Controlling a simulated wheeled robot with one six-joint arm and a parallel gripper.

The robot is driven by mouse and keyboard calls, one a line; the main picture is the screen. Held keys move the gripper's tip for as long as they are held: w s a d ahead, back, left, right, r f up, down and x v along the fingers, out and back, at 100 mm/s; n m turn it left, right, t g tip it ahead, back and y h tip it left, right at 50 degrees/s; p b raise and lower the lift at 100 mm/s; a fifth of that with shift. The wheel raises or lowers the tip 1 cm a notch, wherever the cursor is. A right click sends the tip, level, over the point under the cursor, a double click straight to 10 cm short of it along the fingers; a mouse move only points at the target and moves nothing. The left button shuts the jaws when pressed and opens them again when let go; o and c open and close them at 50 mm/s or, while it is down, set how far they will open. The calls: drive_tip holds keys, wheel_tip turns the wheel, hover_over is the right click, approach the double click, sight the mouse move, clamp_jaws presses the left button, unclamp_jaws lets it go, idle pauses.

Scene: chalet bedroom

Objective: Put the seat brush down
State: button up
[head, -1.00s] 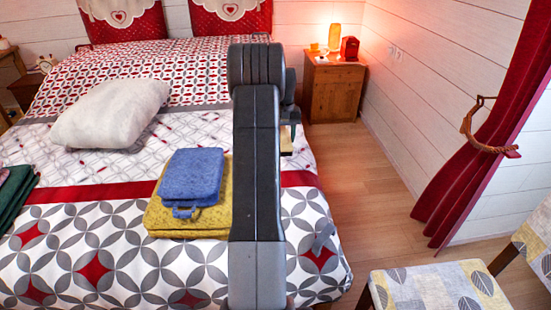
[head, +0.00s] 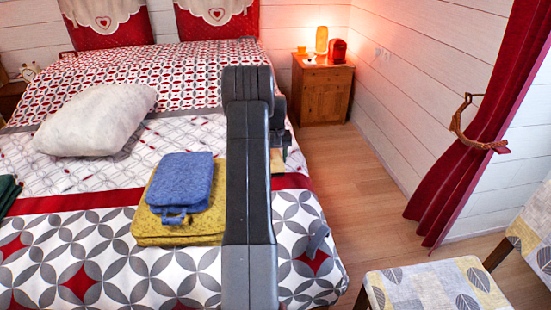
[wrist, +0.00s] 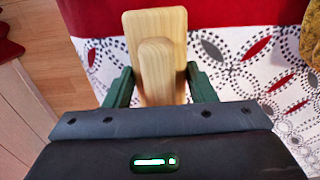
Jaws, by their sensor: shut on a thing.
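The seat brush (wrist: 157,70), a pale wooden block with a raised handle, is in the wrist view. My gripper (wrist: 160,88) is shut on its handle, with one green finger on each side. The brush is over the right edge of the bed (wrist: 235,45), by the red band. I cannot tell whether it touches the cover. In the head view my arm hides most of the gripper and the brush. Only a bit of pale wood shows to the right of the arm.
A blue folded cloth (head: 180,180) lies on a yellow one (head: 155,225) on the bed, left of my arm. A white pillow (head: 95,120) lies farther back. A patterned chair (head: 430,285) stands at right. Wooden floor (head: 355,195) is clear beside the bed.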

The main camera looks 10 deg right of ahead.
drive_tip(key=shift+f, duration=0.15)
drive_tip(key=o, duration=1)
wheel_tip(320, 180, up, 12)
drive_tip(key=p, duration=0.2)
drive_tip(key=shift+r, duration=0.2)
